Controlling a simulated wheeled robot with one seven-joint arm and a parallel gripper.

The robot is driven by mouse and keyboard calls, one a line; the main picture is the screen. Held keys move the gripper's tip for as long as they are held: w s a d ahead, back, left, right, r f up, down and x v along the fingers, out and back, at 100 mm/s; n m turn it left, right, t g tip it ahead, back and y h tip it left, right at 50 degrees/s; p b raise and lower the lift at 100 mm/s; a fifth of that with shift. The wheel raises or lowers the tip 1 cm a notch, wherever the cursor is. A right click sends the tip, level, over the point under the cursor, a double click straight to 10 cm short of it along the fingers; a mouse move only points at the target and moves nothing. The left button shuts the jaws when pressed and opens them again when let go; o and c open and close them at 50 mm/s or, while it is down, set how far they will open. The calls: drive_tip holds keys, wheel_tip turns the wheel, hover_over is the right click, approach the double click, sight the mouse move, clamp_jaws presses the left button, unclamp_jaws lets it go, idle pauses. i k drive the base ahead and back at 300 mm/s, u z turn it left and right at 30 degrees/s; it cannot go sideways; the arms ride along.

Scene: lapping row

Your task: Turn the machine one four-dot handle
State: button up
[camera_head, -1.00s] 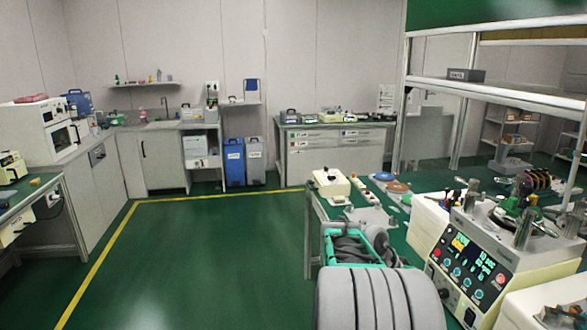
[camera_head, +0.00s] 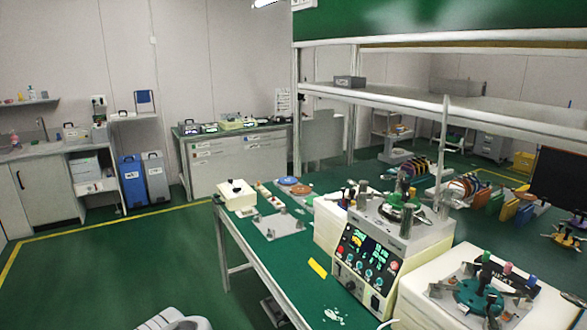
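A cream lapping machine (camera_head: 352,262) with a dark front panel of green lit digits and coloured buttons stands on the green-topped bench, right of centre. A second cream machine (camera_head: 420,312) stands nearer at the lower right, with a teal disc (camera_head: 478,297), metal arms and coloured knobs on top. I cannot make out dots on any handle or tell which machine is number one. My gripper is not in view; only a grey piece of my arm shows at the bottom edge.
The green bench (camera_head: 262,262) runs along the machines' left, holding a small white box (camera_head: 238,195) and a yellow label (camera_head: 317,268). A shelf frame (camera_head: 400,97) rises above them. Green floor (camera_head: 110,270) is open at the left, bounded by a yellow line.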

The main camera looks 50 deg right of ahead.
sight(401, 174)
drive_tip(key=z, duration=0.5)
drive_tip(key=i, duration=2.05)
drive_tip(key=z, duration=2.05)
